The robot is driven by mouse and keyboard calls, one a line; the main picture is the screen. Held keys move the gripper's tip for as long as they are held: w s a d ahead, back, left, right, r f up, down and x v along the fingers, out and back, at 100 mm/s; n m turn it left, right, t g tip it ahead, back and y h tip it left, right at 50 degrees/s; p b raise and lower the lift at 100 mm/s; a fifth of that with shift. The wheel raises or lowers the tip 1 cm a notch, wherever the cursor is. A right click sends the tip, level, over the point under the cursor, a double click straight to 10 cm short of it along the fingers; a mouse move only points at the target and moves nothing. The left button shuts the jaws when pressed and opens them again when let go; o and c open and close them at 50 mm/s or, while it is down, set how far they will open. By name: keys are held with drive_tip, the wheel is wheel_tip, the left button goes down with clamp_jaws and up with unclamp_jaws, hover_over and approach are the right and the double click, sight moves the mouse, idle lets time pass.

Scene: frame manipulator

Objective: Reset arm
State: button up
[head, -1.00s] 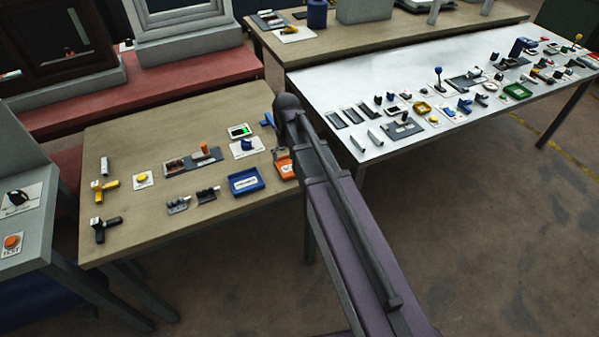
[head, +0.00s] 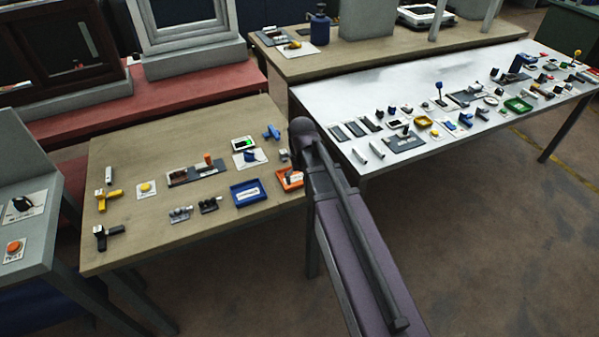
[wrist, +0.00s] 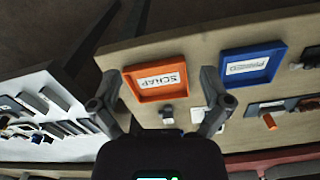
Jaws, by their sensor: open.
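My arm (head: 355,225) reaches from the bottom of the head view to the right end of the wooden table. My gripper (wrist: 160,90) shows in the wrist view with its two dark fingers spread wide apart. Nothing is held between them. Beyond the fingers lie an orange tray (wrist: 133,85) labelled SCRAP and a blue tray (wrist: 277,56) with a white label. A small grey piece lies between the fingers in the picture, apart from them. In the head view my gripper's fingers cannot be made out behind the arm.
The wooden table (head: 130,240) holds a blue tray (head: 234,198), an orange tray (head: 281,182) partly hidden by my arm, a yellow valve handle (head: 110,197) and several small parts. A white table (head: 330,92) crowded with controls stands right. Open floor (head: 480,240) lies at the front right.

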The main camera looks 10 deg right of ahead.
drive_tip(key=s+d+m, duration=0.1)
drive_tip(key=s+d, duration=0.5)
drive_tip(key=s, duration=0.4)
drive_tip(key=shift+d, duration=0.15)
